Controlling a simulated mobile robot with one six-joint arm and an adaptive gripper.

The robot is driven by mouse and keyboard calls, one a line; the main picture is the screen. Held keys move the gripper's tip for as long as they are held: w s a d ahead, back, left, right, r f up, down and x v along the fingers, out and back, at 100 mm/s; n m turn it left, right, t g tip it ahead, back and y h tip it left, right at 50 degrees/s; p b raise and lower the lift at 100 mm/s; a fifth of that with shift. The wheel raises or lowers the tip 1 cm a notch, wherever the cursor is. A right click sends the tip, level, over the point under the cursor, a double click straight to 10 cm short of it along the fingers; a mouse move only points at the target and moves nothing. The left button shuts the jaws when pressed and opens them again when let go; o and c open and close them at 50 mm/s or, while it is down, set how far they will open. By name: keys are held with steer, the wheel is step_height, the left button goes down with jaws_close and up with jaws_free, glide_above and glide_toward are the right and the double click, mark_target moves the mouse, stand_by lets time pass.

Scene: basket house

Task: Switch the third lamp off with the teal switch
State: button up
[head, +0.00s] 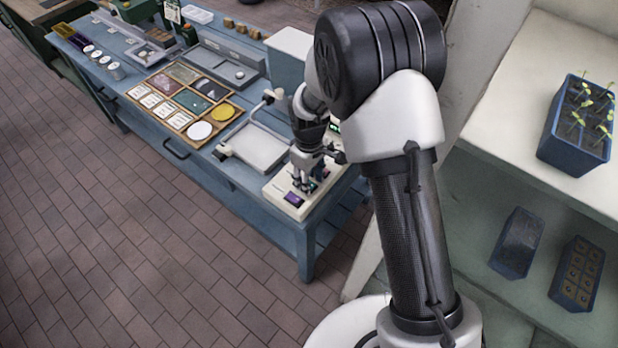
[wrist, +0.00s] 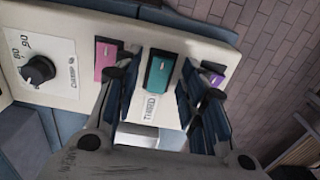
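The teal switch (wrist: 160,74) is a rocker on a cream panel (wrist: 205,28), with a white label reading THIRD (wrist: 152,107) beside it. My gripper (wrist: 160,85) is open, with its dark fingers on either side of the teal switch and nothing between them but the panel. I cannot tell whether a finger touches the switch. In the head view, my gripper (head: 305,184) is low over the panel (head: 277,190) at the bench's near right end. I cannot make out the third lamp or its state.
A pink switch (wrist: 105,60) lies left of the teal one, a purple switch (wrist: 213,78) right of it. A black knob (wrist: 39,70) is farther left. A shallow tray (head: 256,148) stands left of the panel in the head view. Seedlings in a blue pot (head: 572,150) stand right.

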jaws_close()
stand_by(0.3)
steer(key=shift+w+a+r+g+h+p, duration=0.15)
steer(key=shift+g+h+p, duration=0.3)
steer(key=shift+p, duration=0.65)
steer(key=shift+a+g+h+p, duration=0.15)
steer(key=shift+g+h+p, duration=0.15)
steer(key=shift+h, duration=0.15)
steer(key=shift+o, duration=0.3)
jaws_free()
steer(key=shift+w, duration=0.1)
